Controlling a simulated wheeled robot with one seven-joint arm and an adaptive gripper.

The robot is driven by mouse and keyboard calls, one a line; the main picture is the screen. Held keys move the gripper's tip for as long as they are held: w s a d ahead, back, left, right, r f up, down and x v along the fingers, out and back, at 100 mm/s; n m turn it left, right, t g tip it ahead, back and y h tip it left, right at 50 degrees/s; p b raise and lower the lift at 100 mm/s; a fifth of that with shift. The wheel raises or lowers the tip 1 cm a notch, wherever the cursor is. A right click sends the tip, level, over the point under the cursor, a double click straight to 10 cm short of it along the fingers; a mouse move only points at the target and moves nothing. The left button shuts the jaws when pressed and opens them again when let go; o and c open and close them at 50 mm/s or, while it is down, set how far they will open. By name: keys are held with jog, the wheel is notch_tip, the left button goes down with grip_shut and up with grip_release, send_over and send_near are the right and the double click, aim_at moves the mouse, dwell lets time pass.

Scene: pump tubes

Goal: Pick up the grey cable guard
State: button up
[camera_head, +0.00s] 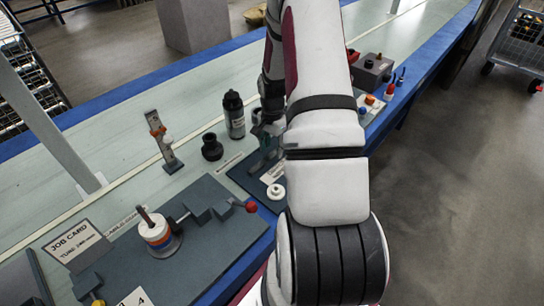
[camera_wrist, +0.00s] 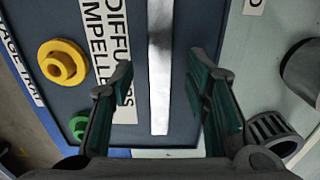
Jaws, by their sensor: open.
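A long, pale grey metal strip (camera_wrist: 159,70), which looks like the cable guard, lies on a dark tray (camera_wrist: 183,130) in the wrist view. It runs down the picture between my two fingers. My gripper (camera_wrist: 165,82) is open, with one finger on each side of the strip and a gap on both sides. How far above the strip the fingertips are, I cannot tell. In the head view my gripper (camera_head: 266,150) is low over the tray area, partly hidden by my arm. I cannot make out the strip there.
A yellow ring part (camera_wrist: 62,62) and a green part (camera_wrist: 78,127) lie left of the strip. A dark slotted cup (camera_wrist: 274,132) stands close to my right finger. In the head view, a black bottle (camera_head: 234,116) and dark fitting (camera_head: 212,148) stand left of my gripper.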

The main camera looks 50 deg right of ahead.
jog(key=shift+f, duration=0.95)
grip_shut()
